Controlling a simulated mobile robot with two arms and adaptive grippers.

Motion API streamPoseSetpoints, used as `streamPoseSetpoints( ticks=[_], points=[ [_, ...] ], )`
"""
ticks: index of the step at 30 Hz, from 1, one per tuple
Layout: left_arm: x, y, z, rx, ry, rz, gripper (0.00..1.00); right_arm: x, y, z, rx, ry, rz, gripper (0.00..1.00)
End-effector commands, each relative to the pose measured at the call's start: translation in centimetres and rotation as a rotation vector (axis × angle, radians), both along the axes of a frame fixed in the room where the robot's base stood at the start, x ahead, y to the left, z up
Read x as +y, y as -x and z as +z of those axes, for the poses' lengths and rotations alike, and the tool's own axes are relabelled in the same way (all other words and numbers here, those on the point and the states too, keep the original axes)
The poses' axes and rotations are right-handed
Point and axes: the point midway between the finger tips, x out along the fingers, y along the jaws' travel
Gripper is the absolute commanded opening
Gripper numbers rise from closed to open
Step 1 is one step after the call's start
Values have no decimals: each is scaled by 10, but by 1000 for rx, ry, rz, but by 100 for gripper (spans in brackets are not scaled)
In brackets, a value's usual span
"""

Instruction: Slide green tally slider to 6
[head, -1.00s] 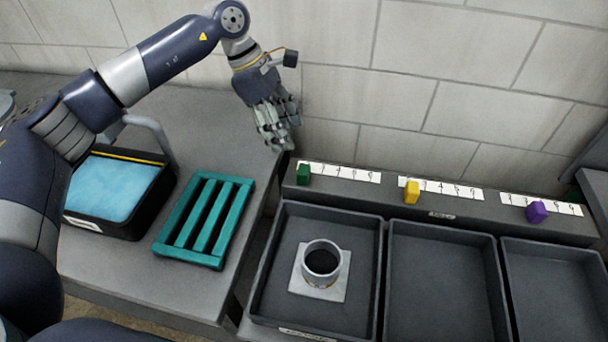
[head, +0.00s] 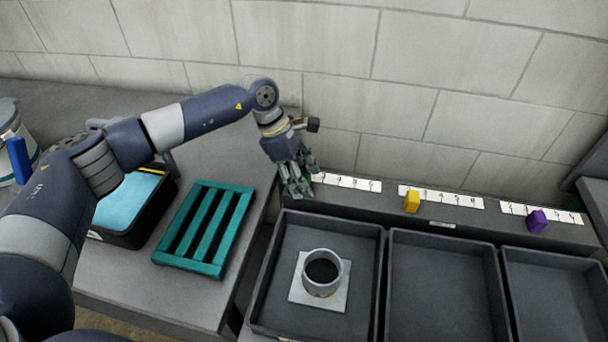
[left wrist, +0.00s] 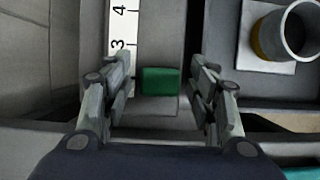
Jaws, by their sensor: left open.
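The green tally slider (left wrist: 160,81) shows in the left wrist view as a small green block beside a white number strip (left wrist: 121,35), on which 3 and 4 can be read. My left gripper (left wrist: 160,92) is open, with one finger on each side of the slider and a gap on both sides. In the head view my left gripper (head: 298,186) is at the left end of the tally rail (head: 390,205) and hides most of the green slider. The left strip (head: 350,183) shows to the right of the gripper. My right gripper is not in view.
A yellow slider (head: 411,201) and a purple slider (head: 536,220) sit on the rail to the right. The block wall (head: 450,80) rises behind. A teal rack (head: 205,228) lies left.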

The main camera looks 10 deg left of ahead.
Motion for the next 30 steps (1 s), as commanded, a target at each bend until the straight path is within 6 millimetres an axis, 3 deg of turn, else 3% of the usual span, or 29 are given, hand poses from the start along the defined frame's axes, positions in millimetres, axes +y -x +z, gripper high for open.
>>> streamPoseSetpoints(
  ticks=[10, 17, 23, 30],
  points=[
    [-1, 0, -4, 0, -1, 0, 51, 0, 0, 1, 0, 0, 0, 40],
    [-1, 0, -4, 0, -1, 0, 0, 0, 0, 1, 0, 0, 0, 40],
    [-5, 0, -5, -1, 0, -2, 0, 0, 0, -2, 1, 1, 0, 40],
    [-45, 0, -9, -3, 2, -6, 0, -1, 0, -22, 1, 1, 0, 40]
  ],
)
